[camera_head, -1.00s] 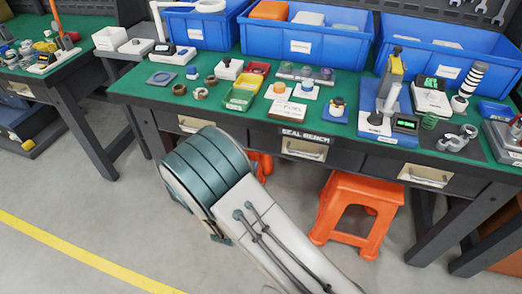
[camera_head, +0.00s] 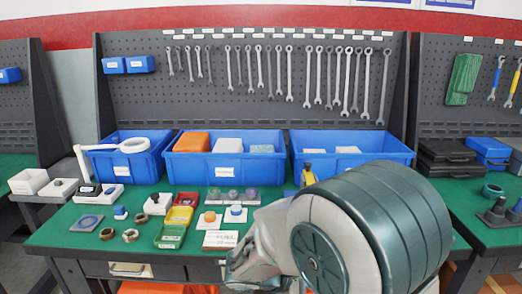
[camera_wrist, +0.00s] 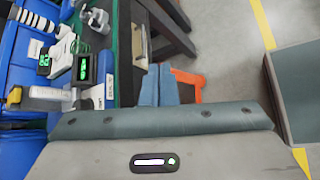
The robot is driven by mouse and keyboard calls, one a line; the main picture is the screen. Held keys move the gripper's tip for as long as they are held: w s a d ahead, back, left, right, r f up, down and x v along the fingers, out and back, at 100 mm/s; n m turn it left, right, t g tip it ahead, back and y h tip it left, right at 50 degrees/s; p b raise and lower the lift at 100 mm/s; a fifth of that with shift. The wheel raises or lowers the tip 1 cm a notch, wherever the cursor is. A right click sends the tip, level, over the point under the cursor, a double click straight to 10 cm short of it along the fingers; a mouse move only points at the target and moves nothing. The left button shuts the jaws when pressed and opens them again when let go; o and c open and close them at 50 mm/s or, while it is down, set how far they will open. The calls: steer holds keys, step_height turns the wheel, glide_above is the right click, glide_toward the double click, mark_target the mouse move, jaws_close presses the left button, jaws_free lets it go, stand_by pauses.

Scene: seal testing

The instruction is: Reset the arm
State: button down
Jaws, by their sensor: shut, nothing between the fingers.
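My gripper (camera_wrist: 158,72) shows in the wrist view with its two blue-grey fingers together and nothing between them. The fingers point toward the side of the bench, with an orange stool (camera_wrist: 187,84) just beyond them. In the head view my arm, with its large teal-ribbed joint, fills the lower right and hides the right part of the green seal bench (camera_head: 62,238). My gripper's fingers cannot be made out there.
Blue bins (camera_head: 222,177) line the bench back below a pegboard (camera_head: 215,110) of wrenches. Small trays, rings and blocks lie on the left half. In the wrist view, a test device with a green display (camera_wrist: 83,68) is near the left; open floor (camera_wrist: 225,40) lies right.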

steer(key=s+d+r+m+g+y+p, duration=0.1)
steer(key=s+d+r+m+y+p, duration=0.1)
steer(key=s+r+m+y+p, duration=0.4)
steer(key=s+r+m+y, duration=0.4)
steer(key=s+r+m, duration=0.2)
steer(key=m, duration=0.3)
steer(key=shift+s+d+r+p, duration=0.3)
steer(key=shift+s+r, duration=0.1)
steer(key=shift+r, duration=0.5)
